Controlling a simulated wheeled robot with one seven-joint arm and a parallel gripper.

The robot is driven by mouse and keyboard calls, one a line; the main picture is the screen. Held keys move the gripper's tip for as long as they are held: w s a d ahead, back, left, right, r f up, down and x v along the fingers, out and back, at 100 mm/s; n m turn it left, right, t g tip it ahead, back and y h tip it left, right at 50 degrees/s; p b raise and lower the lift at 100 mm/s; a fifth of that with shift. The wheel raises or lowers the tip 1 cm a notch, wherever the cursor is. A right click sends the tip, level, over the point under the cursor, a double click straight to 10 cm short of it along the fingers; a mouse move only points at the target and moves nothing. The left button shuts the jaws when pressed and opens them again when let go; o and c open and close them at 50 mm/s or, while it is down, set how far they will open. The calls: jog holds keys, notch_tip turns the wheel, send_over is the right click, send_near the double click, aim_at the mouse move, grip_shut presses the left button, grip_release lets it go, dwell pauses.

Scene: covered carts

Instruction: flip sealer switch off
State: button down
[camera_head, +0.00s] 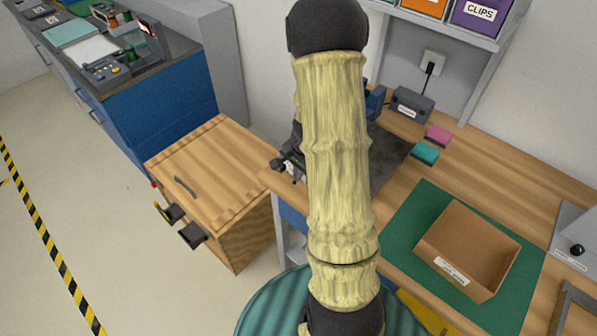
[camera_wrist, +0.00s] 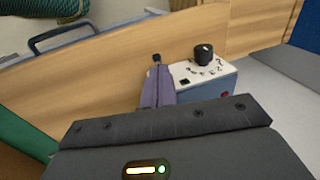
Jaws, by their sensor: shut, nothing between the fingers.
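In the wrist view, a small control box (camera_wrist: 207,76) has a white top, a pale blue front and a red spot. A black round knob (camera_wrist: 204,54) with marks around it stands on top. My gripper (camera_wrist: 157,84) is shut, its fingers together just left of the box. A small black knob-like tip (camera_wrist: 156,58) shows above the fingers; I cannot tell whether it is a switch. Contact is unclear. In the head view my arm hides the gripper and most of the device; a white marked panel (camera_head: 293,174) shows at the bench edge.
The wooden bench (camera_head: 400,195) carries a green mat (camera_head: 403,222) with a cardboard box (camera_head: 460,237), a grey adapter (camera_head: 411,104), and pink (camera_head: 438,134) and teal (camera_head: 425,152) blocks. A wooden cart (camera_head: 215,165) with a handle stands to the left, with open floor beyond it.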

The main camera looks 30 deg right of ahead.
jog(key=s+a+r+p, duration=0.2)
jog(key=r, duration=0.4)
jog(key=s+a+r+p, duration=0.2)
jog(key=r, duration=0.4)
jog(key=shift+r, duration=0.35)
jog(key=s+a+r+n, duration=0.4)
jog(key=s+a+n, duration=0.2)
jog(key=a+n, duration=0.5)
jog(key=n, duration=0.3)
jog(key=shift+s+a+r+n, duration=0.15)
jog(key=shift+s+a+n, duration=0.05)
jog(key=shift+s+n, duration=0.1)
